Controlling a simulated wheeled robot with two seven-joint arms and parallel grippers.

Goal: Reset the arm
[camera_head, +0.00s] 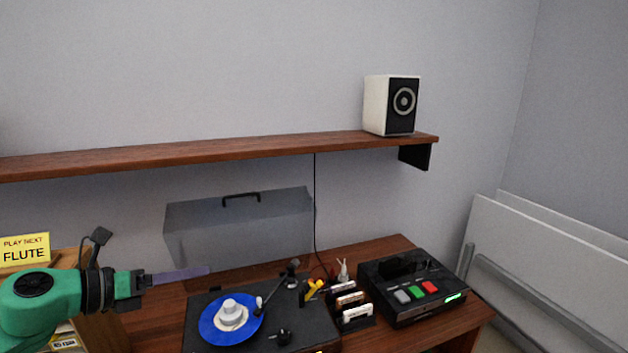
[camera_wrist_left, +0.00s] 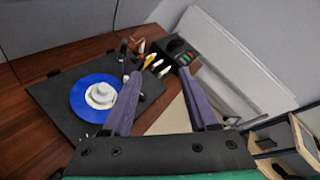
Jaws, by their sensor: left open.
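A black turntable (camera_head: 312,325) sits on the wooden desk with a blue record (camera_head: 212,327) and a white stepped piece (camera_head: 231,313) at its centre. The thin dark tonearm (camera_head: 274,287) runs from the back right corner towards the record's right edge; I cannot tell whether its tip touches the record. My left gripper (camera_head: 207,270) is left of the turntable's back, above it, with purple fingers. In the left wrist view its fingers (camera_wrist_left: 160,76) are apart and empty, and the blue record (camera_wrist_left: 82,107) shows left of them. My right gripper is not in view.
A clear lid (camera_head: 240,235) stands raised behind the turntable. A cassette rack (camera_head: 357,314) and a black deck with coloured buttons (camera_head: 398,310) stand to the right. A wooden shelf (camera_head: 200,153) with a white speaker (camera_head: 374,107) is above. A yellow "FLUTE" sign (camera_head: 24,249) is at left.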

